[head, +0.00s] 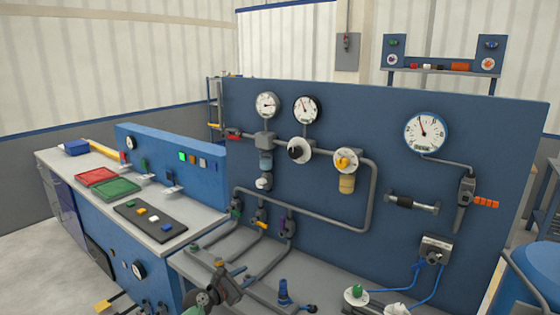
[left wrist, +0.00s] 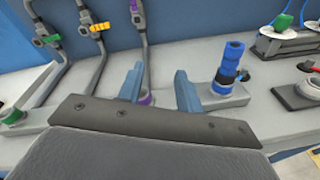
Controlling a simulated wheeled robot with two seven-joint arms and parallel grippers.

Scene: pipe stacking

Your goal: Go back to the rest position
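My left gripper (head: 236,276) is low over the front of the bench in the head view, left of a short blue pipe piece (head: 283,291). In the left wrist view its two blue-grey fingers (left wrist: 158,92) are apart with nothing clamped between them. A purple ring (left wrist: 147,99) at the foot of a pipe shows beside the left finger. The blue piece (left wrist: 230,62) stands upright to the right of the fingers, apart from them. My right gripper is in neither view.
A blue panel (head: 400,160) with gauges and pipes rises behind the bench. Pipes with green, yellow and purple (head: 288,226) fittings run down to the bench. A green-capped part (head: 356,292) stands to the right. A side bench holds red (head: 97,177) and green trays (head: 116,189).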

